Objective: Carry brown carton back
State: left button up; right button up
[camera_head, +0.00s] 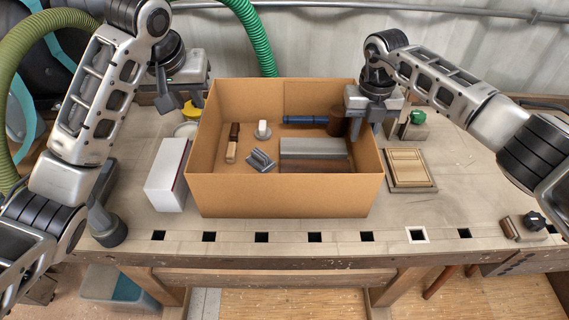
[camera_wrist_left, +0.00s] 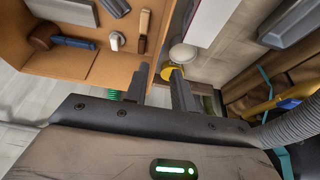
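The brown carton (camera_head: 285,195) is a large open-topped box standing upright on the workbench. It also fills the upper left of the left wrist view (camera_wrist_left: 95,68). My left gripper (camera_head: 182,102) is near the carton's back left corner. Its fingers (camera_wrist_left: 160,88) are apart and nothing is clearly held between them. My right gripper (camera_head: 365,127) is at the back part of the carton's right wall. One finger appears inside the wall and one outside, with a gap between them. Whether they touch the wall cannot be told.
Inside the carton lie several tools, including a blue-handled mallet (camera_head: 305,119) and a grey block (camera_head: 312,148). A white box (camera_head: 168,175) stands close on its left. A wooden panel (camera_head: 408,168) lies on its right. The bench has square holes along its front edge.

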notch_tip(320, 180, up, 12)
dwell(0.6)
dwell(0.4)
